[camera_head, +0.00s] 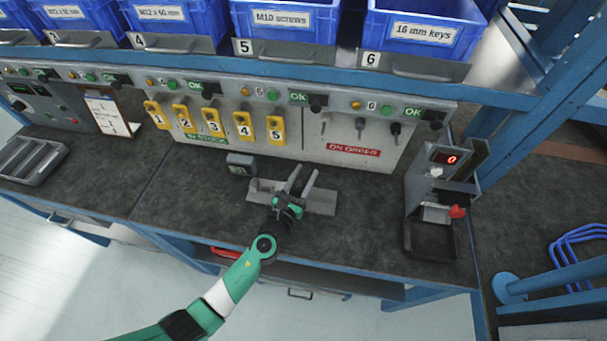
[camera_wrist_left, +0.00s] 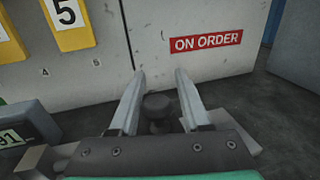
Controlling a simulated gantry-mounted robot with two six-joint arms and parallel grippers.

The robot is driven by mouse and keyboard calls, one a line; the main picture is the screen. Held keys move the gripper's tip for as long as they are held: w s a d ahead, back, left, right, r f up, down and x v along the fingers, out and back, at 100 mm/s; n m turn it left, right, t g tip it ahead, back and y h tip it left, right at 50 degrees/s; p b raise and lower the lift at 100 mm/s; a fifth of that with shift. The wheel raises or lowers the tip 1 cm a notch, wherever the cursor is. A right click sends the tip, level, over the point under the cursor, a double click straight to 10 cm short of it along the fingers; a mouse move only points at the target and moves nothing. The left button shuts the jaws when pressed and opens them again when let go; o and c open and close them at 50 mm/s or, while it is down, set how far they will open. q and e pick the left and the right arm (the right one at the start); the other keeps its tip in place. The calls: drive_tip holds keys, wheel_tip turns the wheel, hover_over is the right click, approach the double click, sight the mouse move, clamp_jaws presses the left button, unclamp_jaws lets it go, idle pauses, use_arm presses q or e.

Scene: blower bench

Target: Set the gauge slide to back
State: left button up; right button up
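The gauge slide fixture is a low grey metal plate (camera_head: 322,202) on the dark bench top, with a small dark grey display box (camera_head: 240,164) at its left. In the left wrist view the box (camera_wrist_left: 22,138) shows a pale green readout, partly cut off. My left gripper (camera_head: 302,176) is over the plate, fingers pointing toward the back panel. In the left wrist view a dark round knob (camera_wrist_left: 157,104) sits between the spread fingers (camera_wrist_left: 158,75), with a visible gap on each side. My gripper hides the middle of the fixture. My right gripper is not in view.
The back panel holds yellow numbered tags (camera_head: 211,121) and a red "ON ORDER" label (camera_head: 353,149). A grey station with a red readout (camera_head: 450,159) stands at the right. A grey tray (camera_head: 31,158) lies far left. The bench between is clear.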

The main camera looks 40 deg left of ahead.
use_arm(q)
drive_tip(key=shift+o, duration=1.4)
drive_tip(key=shift+w+d, duration=0.1)
drive_tip(key=shift+d, duration=0.05)
drive_tip(key=shift+s, duration=0.4)
drive_tip(key=p+v, duration=0.1)
drive_tip(key=v, duration=1)
drive_tip(key=shift+p, duration=0.4)
drive_tip(key=shift+w+r, duration=0.1)
